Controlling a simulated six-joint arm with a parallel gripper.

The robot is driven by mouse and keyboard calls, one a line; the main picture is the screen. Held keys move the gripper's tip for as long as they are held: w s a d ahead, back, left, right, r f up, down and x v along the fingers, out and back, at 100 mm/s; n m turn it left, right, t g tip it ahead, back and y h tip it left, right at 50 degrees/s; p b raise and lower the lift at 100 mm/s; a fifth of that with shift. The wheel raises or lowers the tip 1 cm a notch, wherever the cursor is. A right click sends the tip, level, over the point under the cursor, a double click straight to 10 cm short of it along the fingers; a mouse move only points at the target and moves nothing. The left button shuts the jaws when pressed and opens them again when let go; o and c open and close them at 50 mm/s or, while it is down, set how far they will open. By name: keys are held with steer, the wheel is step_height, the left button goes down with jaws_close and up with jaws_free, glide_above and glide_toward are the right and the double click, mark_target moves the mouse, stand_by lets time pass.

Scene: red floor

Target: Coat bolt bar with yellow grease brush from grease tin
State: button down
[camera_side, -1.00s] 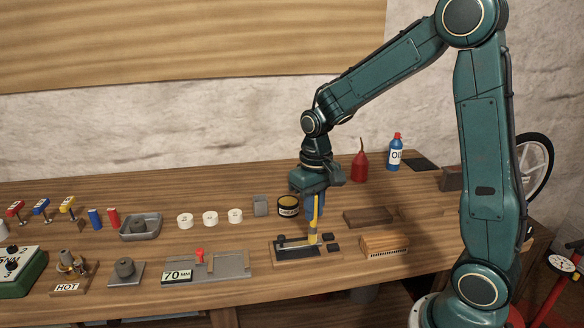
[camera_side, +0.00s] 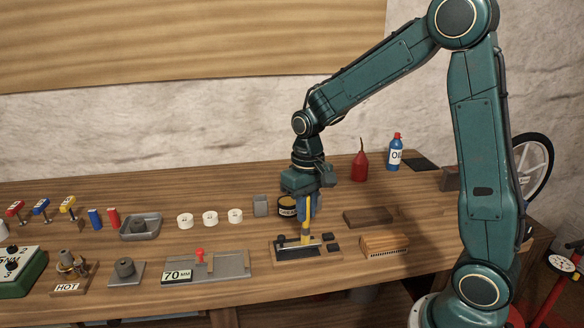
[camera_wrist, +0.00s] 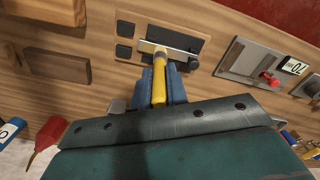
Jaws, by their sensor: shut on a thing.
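My gripper (camera_side: 308,206) is shut on the yellow brush (camera_side: 307,227), which points down over the bolt plate. In the wrist view the yellow brush (camera_wrist: 159,78) sits between my blue fingers (camera_wrist: 160,88), its tip at the silver bolt bar (camera_wrist: 168,50). The bolt bar (camera_side: 290,245) lies across a dark plate on a wooden base (camera_side: 280,257), with a dark knob at one end. The brush tip appears to touch the bar; exact contact is hard to tell. The dark grease tin (camera_side: 287,206) with a yellowish label stands behind, partly hidden by my gripper.
A wooden brush-like block (camera_side: 385,246) and a brown block (camera_side: 368,217) lie to the right. A 70 mm fixture (camera_side: 225,266) stands left. White rolls (camera_side: 210,218), a red oil can (camera_side: 360,165) and a blue oil bottle (camera_side: 395,155) stand farther back.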

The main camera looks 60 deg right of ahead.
steer(key=shift+w+a, duration=0.1)
steer(key=shift+w+a, duration=0.45)
steer(key=shift+w+a, duration=0.1)
stand_by(0.5)
steer(key=shift+w+a+f, duration=0.1)
steer(key=shift+w+a, duration=0.4)
stand_by(0.4)
stand_by(0.4)
steer(key=shift+s+d, duration=0.55)
steer(key=shift+d, duration=0.05)
steer(key=shift+s+d, duration=0.1)
steer(key=shift+s, duration=0.05)
steer(key=shift+s+d, duration=0.45)
steer(key=shift+s, duration=0.05)
